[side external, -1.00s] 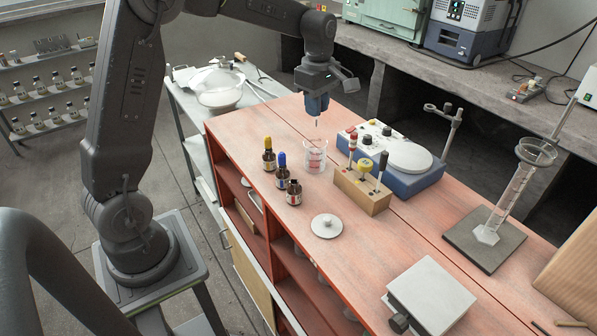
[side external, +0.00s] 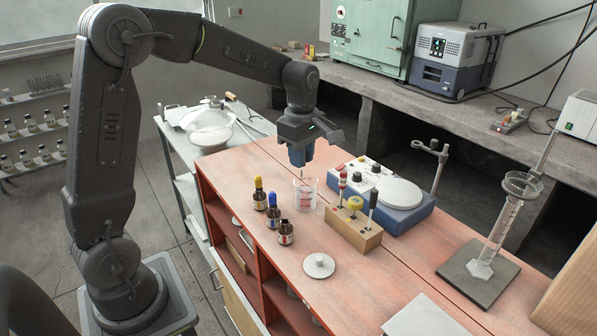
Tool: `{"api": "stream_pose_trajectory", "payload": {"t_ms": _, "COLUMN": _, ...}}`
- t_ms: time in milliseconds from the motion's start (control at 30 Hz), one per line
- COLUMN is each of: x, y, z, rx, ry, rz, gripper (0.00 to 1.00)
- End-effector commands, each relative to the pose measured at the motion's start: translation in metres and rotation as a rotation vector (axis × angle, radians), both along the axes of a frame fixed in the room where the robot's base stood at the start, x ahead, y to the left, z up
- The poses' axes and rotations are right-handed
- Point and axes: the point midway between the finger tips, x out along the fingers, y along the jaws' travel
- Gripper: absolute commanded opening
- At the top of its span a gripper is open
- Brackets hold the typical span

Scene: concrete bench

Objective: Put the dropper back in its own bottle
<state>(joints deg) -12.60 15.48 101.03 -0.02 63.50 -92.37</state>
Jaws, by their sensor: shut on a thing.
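My gripper (side external: 301,163) points down above the glass beaker (side external: 305,198), shut on the dropper (side external: 302,174). Only a thin, pale lower part of the dropper shows below the jaws, and its tip is at the beaker's rim in the picture. I cannot tell whether the tip is inside. Three small brown bottles stand upright left of the beaker: one with a yellow top (side external: 259,198), one with a blue top (side external: 273,216), and a shorter one (side external: 286,236) with a dark top and no visible bulb, which looks open.
A wooden block (side external: 352,236) with several upright handled tools stands right of the beaker. Behind it is a blue and white plate device (side external: 402,207). A glass cylinder (side external: 496,240) on a stand is far right. Red bench top is clear between.

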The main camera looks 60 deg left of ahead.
Motion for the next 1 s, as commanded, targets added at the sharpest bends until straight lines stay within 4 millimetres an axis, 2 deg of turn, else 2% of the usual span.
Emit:
{"api": "stream_pose_trajectory", "payload": {"t_ms": 33, "x": -0.013, "y": -0.010, "z": -0.001, "rx": 0.000, "ry": -0.001, "rz": -0.004, "gripper": 0.13}}
{"api": "stream_pose_trajectory", "payload": {"t_ms": 200, "x": -0.052, "y": -0.034, "z": -0.010, "rx": 0.000, "ry": -0.001, "rz": -0.003, "gripper": 0.13}}
{"api": "stream_pose_trajectory", "payload": {"t_ms": 367, "x": -0.074, "y": -0.045, "z": -0.016, "rx": 0.000, "ry": -0.001, "rz": -0.001, "gripper": 0.13}}
{"api": "stream_pose_trajectory", "payload": {"t_ms": 500, "x": -0.079, "y": -0.048, "z": -0.023, "rx": 0.000, "ry": 0.001, "rz": 0.000, "gripper": 0.13}}
{"api": "stream_pose_trajectory", "payload": {"t_ms": 1000, "x": -0.078, "y": -0.047, "z": -0.049, "rx": 0.000, "ry": 0.001, "rz": 0.000, "gripper": 0.13}}
